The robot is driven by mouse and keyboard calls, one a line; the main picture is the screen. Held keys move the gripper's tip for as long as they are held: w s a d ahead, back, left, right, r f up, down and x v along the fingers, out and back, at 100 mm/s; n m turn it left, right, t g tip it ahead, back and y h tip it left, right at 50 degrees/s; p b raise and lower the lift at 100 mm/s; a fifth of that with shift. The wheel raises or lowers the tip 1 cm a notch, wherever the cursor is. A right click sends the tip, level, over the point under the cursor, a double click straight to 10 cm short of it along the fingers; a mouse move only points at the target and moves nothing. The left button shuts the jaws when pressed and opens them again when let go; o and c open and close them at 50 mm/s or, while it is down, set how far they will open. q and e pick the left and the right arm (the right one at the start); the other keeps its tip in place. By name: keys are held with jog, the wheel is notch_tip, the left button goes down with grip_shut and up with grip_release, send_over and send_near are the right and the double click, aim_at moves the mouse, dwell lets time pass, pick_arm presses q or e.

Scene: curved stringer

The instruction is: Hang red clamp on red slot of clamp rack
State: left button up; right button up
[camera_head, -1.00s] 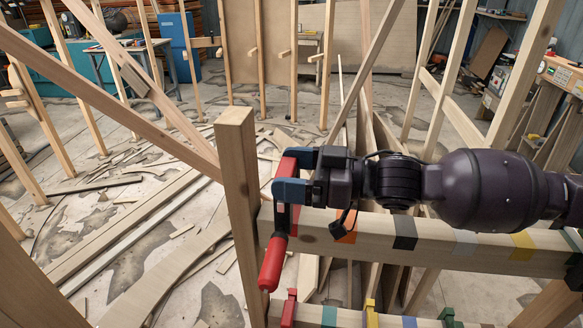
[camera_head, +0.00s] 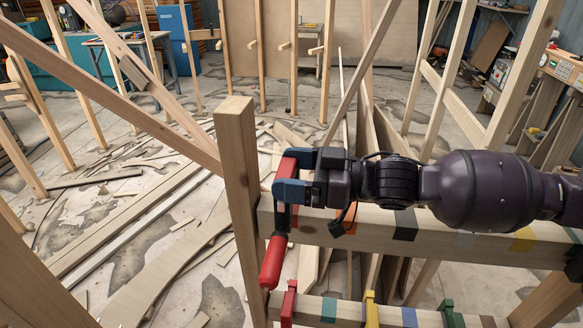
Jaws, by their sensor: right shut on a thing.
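The red clamp (camera_head: 272,262) has a red handle hanging down and a dark bar going up to its red upper part, partly hidden by my gripper. My right gripper (camera_head: 286,192) comes in from the right with blue fingers shut on the clamp. The clamp rack's upper beam (camera_head: 465,245) carries coloured bands, including orange, black, grey-blue, yellow and green. The clamp overlaps this beam's left end beside the upright post; I cannot tell whether they touch. My left gripper is out of view.
A wooden post (camera_head: 238,190) stands just left of the clamp. A lower beam (camera_head: 345,312) holds red (camera_head: 289,303), yellow (camera_head: 370,308) and green (camera_head: 447,314) clamps. Slanted timbers cross the left side. Wood scraps litter the floor behind.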

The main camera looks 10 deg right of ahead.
jog(key=shift+f, duration=0.55)
jog(key=shift+f, duration=0.25)
jog(key=shift+f, duration=0.25)
jog(key=shift+s+a+f+b, duration=0.15)
jog(key=shift+f+b, duration=0.2)
jog(key=shift+f, duration=0.25)
jog(key=shift+d+f, duration=0.2)
jog(key=shift+f, duration=0.25)
jog(key=shift+f, duration=0.15)
jog(key=shift+a+f, duration=0.1)
jog(key=shift+f, duration=0.3)
jog(key=shift+f, duration=0.1)
